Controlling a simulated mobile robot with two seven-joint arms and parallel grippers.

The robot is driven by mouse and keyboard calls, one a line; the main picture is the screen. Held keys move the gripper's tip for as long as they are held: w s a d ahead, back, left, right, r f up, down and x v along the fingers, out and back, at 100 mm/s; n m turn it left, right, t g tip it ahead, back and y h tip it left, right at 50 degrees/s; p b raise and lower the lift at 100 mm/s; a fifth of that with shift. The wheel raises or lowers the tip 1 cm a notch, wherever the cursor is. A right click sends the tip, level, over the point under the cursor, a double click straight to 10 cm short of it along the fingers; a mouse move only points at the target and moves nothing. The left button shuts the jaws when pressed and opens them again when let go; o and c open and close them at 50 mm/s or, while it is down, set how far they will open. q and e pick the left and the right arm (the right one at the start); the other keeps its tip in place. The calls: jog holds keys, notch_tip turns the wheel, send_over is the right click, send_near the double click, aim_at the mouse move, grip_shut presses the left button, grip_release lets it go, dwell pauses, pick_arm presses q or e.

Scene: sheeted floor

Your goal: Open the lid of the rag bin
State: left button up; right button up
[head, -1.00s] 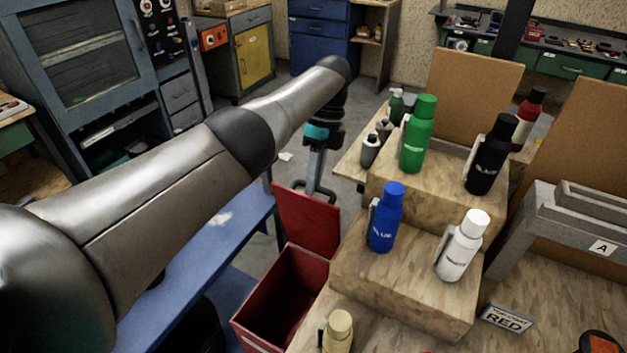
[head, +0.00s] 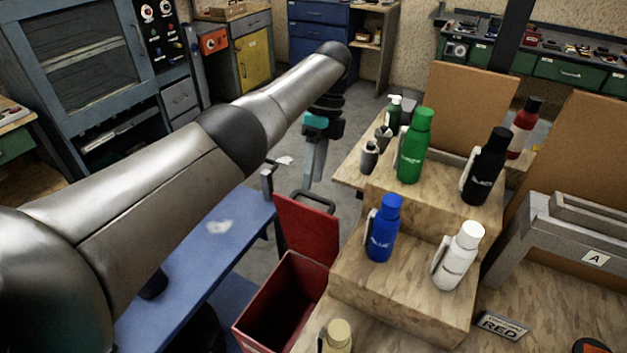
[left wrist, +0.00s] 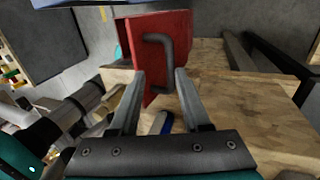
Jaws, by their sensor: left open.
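The rag bin is the open red box (head: 285,300) low in the middle of the head view, beside the wooden display. Its red lid (head: 308,228) stands upright at the bin's far edge, with a dark handle on its far top side. In the left wrist view the lid (left wrist: 178,28) and its dark bar handle (left wrist: 158,62) lie just beyond the fingertips. My left gripper (head: 315,180) points down behind the lid, fingers apart and empty; the wrist view also shows the gripper (left wrist: 160,75) open. The handle appears clear of the fingers. My right gripper is out of view.
A stepped wooden display (head: 400,287) with several bottles, including a blue one (head: 383,228), stands right of the bin. A blue bench (head: 195,255) is at the left, under my left arm. Grey floor is free behind the lid.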

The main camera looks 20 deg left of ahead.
pick_arm(q)
notch_tip(320, 180, up, 15)
jog(key=p, duration=1)
jog(key=shift+p, duration=0.35)
jog(key=shift+f, duration=0.1)
